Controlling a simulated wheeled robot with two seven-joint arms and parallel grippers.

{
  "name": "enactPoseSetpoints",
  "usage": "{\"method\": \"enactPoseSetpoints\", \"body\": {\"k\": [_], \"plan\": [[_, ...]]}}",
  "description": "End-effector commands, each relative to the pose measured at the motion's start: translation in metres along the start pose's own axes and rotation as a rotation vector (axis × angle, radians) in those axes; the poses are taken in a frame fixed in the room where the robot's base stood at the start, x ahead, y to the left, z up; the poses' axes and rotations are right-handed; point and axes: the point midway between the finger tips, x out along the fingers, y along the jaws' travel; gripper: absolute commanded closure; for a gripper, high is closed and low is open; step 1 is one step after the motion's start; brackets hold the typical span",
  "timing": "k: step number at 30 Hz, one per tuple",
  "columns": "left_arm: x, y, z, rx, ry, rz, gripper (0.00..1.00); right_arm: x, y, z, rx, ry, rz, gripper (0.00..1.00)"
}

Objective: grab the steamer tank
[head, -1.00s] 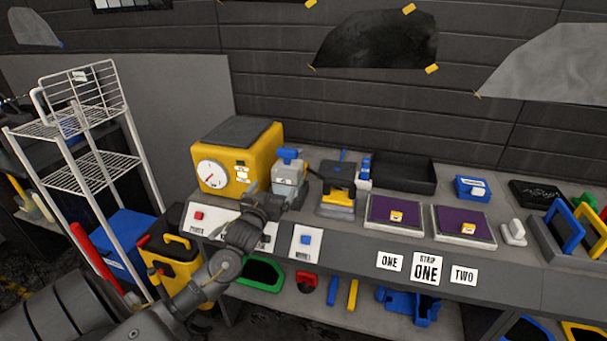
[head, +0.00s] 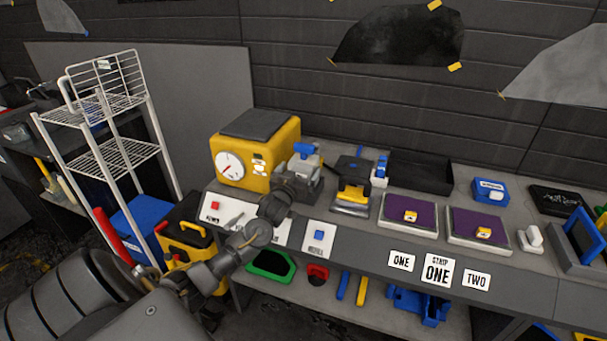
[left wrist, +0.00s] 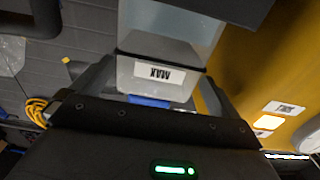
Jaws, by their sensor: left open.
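The steamer tank (head: 304,166) is a pale grey, translucent container with a blue top. It stands upright on the bench just right of the yellow steamer box (head: 234,162). My left gripper (head: 306,181) is open, low at the front of the tank, and hides its lower part in the head view. In the left wrist view the tank (left wrist: 157,92) shows a MAX label, upside down in the picture, and sits between the two spread fingers of the gripper (left wrist: 155,85). Whether the fingers touch it I cannot tell. My right gripper is out of view.
A black and yellow tool (head: 352,190) stands close to the tank's right, with a small blue-capped bottle (head: 380,170) beyond. Two purple pads (head: 408,214) lie farther right. A white wire rack (head: 115,150) stands left of the bench.

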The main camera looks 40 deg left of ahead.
Motion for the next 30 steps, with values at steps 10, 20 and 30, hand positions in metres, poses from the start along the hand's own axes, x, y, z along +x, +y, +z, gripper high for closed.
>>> {"method": "enactPoseSetpoints", "body": {"k": [10, 20, 30], "plan": [[0.039, 0.002, -0.003, -0.001, 0.001, -0.003, 0.00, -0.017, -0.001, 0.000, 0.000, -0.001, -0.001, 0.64], [0.041, 0.003, -0.002, 0.000, 0.001, -0.001, 0.08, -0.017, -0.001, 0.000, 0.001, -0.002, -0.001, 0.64], [0.041, 0.002, -0.002, 0.000, 0.001, -0.001, 0.52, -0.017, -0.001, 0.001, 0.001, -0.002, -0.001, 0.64]]}}
